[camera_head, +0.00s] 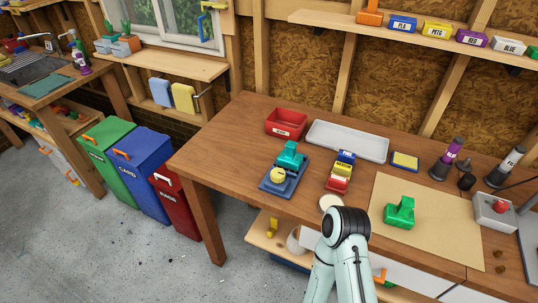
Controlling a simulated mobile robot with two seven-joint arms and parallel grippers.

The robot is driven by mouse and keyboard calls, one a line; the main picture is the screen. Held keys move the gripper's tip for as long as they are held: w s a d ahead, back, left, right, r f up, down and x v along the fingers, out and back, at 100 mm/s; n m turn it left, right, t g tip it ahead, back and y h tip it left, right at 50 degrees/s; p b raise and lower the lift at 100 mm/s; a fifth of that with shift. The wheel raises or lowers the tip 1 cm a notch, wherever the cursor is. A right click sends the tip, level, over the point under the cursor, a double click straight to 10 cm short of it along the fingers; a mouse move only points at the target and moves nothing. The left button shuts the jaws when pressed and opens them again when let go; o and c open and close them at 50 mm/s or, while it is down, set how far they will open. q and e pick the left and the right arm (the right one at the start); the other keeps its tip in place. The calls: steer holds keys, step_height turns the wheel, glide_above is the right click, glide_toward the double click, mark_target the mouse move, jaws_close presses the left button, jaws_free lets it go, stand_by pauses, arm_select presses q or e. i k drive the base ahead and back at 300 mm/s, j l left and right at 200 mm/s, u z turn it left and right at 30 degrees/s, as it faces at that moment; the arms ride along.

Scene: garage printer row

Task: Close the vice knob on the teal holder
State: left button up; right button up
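A teal holder (290,156) stands on a blue base (272,187) on the wooden workbench, left of the middle. A round yellow part (277,175) sits on the same base in front of the teal part; I cannot tell if this is the vice knob or how far it is closed. A separate green vice-like block (400,212) rests on a tan mat (450,228) to the right. One of my pale mint arms, with a black joint, rises from the bottom edge in front of the bench. Neither gripper's fingers can be seen.
A red bin (286,124), a long white tray (347,141) and a stack of small coloured boxes (340,172) stand near the holder. Glue-like bottles (447,158) and a grey box with a red button (495,210) are at right. Bare wood lies left of the holder.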

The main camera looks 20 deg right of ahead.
mark_target(277, 175)
steer(key=i+j, duration=0.2)
steer(key=j, duration=0.15)
steer(key=i+j+z, duration=0.1)
steer(key=i+j, duration=0.15)
steer(key=j+z, duration=0.2)
steer(key=z, duration=1.35)
